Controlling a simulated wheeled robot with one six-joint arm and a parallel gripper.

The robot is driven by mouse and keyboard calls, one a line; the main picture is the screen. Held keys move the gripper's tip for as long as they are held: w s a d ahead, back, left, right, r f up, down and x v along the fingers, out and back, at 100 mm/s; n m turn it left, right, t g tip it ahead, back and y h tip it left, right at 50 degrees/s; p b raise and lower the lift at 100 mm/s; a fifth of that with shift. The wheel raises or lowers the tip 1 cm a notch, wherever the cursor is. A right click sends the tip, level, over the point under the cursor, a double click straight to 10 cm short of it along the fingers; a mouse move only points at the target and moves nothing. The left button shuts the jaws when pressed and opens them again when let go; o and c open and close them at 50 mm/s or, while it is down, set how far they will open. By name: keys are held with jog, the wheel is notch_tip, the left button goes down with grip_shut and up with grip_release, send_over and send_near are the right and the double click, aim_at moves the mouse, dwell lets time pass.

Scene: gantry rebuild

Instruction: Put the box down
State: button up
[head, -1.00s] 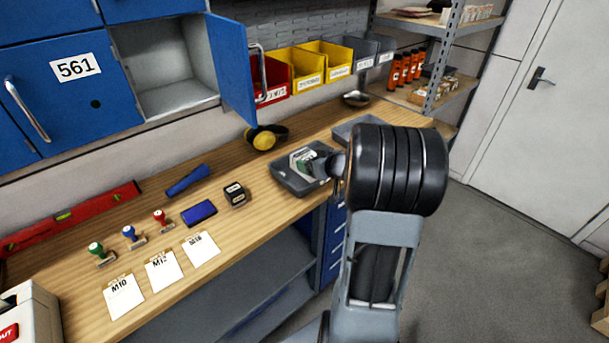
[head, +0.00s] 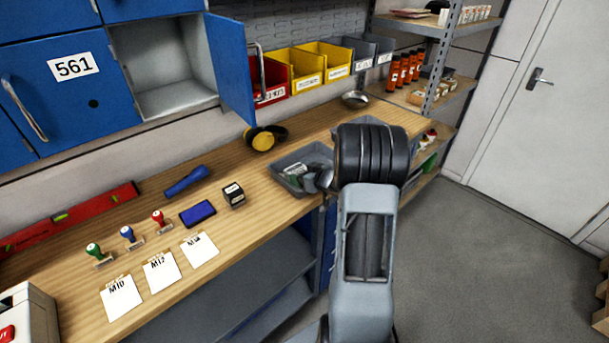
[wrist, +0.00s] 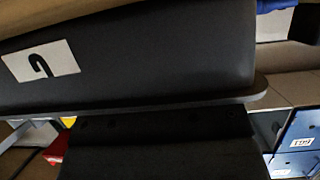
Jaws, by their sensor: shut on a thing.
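The box is an open grey bin (head: 283,180) at the right part of the bench, close to its front edge. A small white and green item (head: 295,171) lies inside it. My gripper (head: 321,179) is at the bin's right side, shut on its wall; my wrist hides part of the bin. In the wrist view the bin's dark outer wall (wrist: 170,60) with a white label fills the upper part, rim downward, and my gripper (wrist: 158,142) is a dark block below it. I cannot tell whether the bin's base touches the bench.
A second grey bin (head: 343,130) stands behind, partly hidden by my arm. Yellow ear defenders (head: 262,139), a black stamp block (head: 233,195) and a blue ink pad (head: 197,213) are to the left. A metal bowl (head: 355,99) is at the back. An open blue cabinet door (head: 230,70) hangs above.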

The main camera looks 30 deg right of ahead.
jog(key=o, duration=1.4)
jog(key=shift+f, duration=0.15)
jog(key=v, duration=1.1)
notch_tip(320, 180, up, 5)
jog(key=w+a+h, duration=0.1)
jog(key=h, duration=0.3)
jog(key=s+a+g, duration=0.3)
jog(key=s+a, duration=0.2)
jog(key=a, duration=0.2)
jog(key=s+a+r+m+g+y, duration=0.1)
jog(key=s+a+g, duration=0.2)
jog(key=s+a, duration=0.2)
jog(key=s+a+r+g, duration=0.1)
jog(key=s+a+g, duration=0.2)
jog(key=a, duration=0.6)
jog(key=shift+s+a+r+m+y, duration=0.1)
jog(key=shift+s+m+y, duration=0.1)
jog(key=shift+s, duration=0.3)
jog(key=shift+s+a+r+m+y, duration=0.1)
jog(key=shift+s+r+m+y, duration=0.1)
jog(key=shift+s, duration=0.3)
